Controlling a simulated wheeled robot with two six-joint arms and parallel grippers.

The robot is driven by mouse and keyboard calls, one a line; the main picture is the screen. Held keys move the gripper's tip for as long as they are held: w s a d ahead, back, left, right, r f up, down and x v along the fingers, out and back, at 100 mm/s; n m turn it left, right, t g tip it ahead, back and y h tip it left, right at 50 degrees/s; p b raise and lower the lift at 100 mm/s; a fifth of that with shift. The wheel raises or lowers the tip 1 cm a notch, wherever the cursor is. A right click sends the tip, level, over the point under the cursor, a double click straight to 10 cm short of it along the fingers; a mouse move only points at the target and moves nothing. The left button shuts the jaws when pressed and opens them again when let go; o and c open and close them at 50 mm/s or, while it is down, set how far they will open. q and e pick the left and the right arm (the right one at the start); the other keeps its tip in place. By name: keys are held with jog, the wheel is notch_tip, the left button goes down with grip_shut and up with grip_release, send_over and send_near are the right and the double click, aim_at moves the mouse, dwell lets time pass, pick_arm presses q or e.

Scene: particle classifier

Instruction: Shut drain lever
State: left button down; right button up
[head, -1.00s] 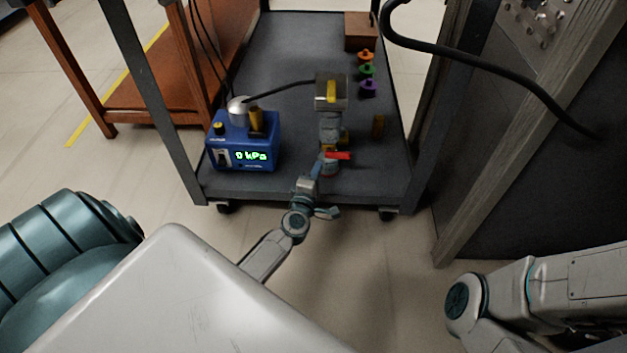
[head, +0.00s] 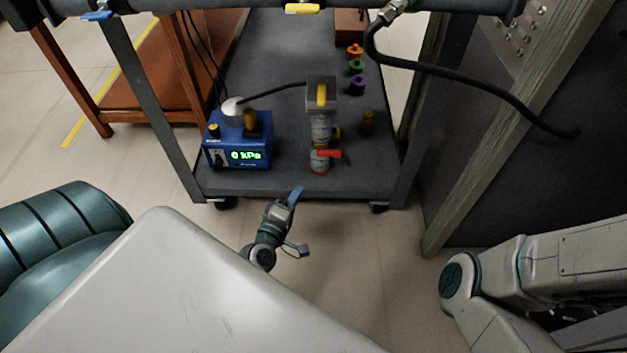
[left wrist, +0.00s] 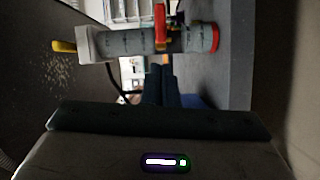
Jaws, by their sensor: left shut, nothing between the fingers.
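The drain lever, a red handle (head: 329,153), sits low on the clear column (head: 320,125) on the cart. It sticks out to the right, crosswise to the column. In the left wrist view the column (left wrist: 190,40) lies sideways with the red lever (left wrist: 160,25) across it. A yellow lever (head: 321,95) is at the column's top; it also shows in the wrist view (left wrist: 64,46). My left gripper (head: 297,193) is shut and empty, in front of the cart's near edge, apart from the lever. My right arm shows at the right; its gripper is out of view.
A blue gauge box (head: 238,145) reading 0 kPa stands left of the column on the cart shelf (head: 290,182). A black hose (head: 470,75) hangs at the upper right. Open floor lies before the cart.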

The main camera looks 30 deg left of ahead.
pick_arm(q)
jog(key=s+d+r+m+g+h+p, duration=0.2)
jog(key=s+d+r+m+h+p, duration=0.1)
jog(key=d+r+m+p, duration=0.2)
jog(key=s+d+r+m+g+h+p, duration=0.2)
jog(key=s+d+r+m+p, duration=0.2)
jog(key=r, duration=0.5)
jog(key=d+m+p, duration=0.1)
jog(key=m+p, duration=0.1)
jog(key=m, duration=0.1)
jog(key=shift+h, duration=0.4)
